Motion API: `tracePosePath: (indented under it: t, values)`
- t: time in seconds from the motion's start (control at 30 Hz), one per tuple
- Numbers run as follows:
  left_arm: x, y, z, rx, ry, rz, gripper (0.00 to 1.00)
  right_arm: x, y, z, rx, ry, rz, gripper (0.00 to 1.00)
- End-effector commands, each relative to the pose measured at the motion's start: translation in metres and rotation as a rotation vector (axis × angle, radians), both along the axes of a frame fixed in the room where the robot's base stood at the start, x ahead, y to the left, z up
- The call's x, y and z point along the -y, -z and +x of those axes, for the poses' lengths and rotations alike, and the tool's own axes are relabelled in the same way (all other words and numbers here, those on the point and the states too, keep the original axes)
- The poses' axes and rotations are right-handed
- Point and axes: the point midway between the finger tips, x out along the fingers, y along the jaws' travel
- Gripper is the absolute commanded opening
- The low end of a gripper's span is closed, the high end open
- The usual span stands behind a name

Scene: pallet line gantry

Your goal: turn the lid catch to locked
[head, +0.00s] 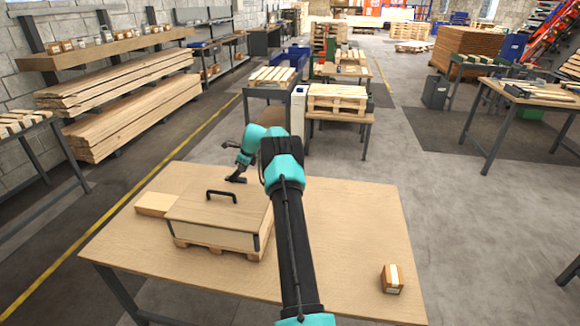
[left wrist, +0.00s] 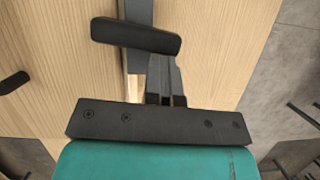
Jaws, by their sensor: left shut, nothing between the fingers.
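The wooden box (head: 212,237) stands closed on the table, its lid (head: 195,211) flat with a black handle (head: 222,194) on top. The dark lid catch (head: 236,180) is at the lid's far edge. In the left wrist view the catch (left wrist: 136,36) is a black rounded bar lying crosswise over a dark grey strip (left wrist: 139,10). My left gripper (head: 241,167) is shut and empty, reaching down by the catch. Its fingers (left wrist: 165,80) show close beside the bar's right half; I cannot tell whether they touch it. My right gripper is not in view.
The box rests on a small pallet (head: 190,248). A wooden block (head: 153,204) lies to its left. A small brown carton (head: 392,280) stands at the table's front right. The table (head: 345,235) is otherwise clear on the right.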

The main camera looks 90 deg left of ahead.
Motion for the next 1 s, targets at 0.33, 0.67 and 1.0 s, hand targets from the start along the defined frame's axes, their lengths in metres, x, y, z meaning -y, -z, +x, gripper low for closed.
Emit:
tracePosePath:
  t: [0.33,0.67,1.0]
  values:
    - [0.000,0.002,0.001,0.001,0.001,-0.002,0.00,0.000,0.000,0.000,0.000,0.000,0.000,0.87]
    - [0.003,0.002,0.009,0.002,0.002,-0.001,0.00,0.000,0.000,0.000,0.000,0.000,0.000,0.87]
    - [0.018,-0.018,0.045,0.001,0.003,0.004,0.00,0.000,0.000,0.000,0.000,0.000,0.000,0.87]
